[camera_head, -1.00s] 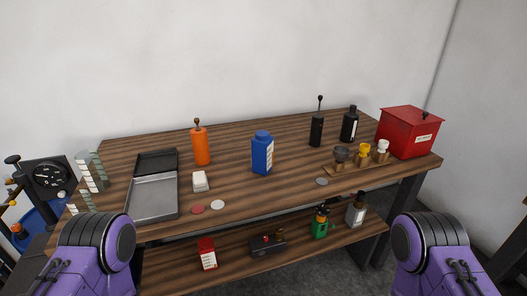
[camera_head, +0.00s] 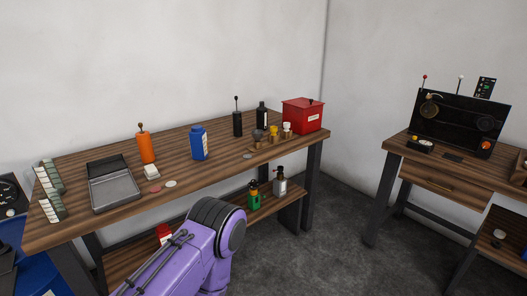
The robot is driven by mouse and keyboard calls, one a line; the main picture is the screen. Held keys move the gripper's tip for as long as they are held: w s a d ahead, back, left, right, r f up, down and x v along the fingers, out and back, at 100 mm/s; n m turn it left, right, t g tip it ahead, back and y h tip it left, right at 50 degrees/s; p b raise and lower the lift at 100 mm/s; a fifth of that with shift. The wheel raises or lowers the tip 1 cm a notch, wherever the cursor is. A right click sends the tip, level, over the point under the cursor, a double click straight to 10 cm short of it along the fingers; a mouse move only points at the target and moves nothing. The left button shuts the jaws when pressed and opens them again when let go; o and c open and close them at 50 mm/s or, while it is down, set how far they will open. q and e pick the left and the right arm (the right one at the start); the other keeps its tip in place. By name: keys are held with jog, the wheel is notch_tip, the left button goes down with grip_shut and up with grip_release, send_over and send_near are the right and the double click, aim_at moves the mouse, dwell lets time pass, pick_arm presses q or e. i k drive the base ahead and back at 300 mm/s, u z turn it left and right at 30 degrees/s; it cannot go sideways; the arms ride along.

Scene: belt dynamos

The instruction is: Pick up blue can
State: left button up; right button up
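The blue can (camera_head: 199,143), with a pale label on its side, stands upright near the middle of the wooden table top (camera_head: 110,218). A purple arm link of mine shows at the bottom, in front of the table and well below the can. Neither gripper is in the picture, so whether they are open or shut is hidden.
A second desk (camera_head: 425,175) stands at right. Floor (camera_head: 330,225) between them is clear.

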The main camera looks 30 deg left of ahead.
aim_at(199, 150)
jog(key=z, duration=0.15)
jog(key=i, duration=1.1)
jog(key=u, duration=0.7)
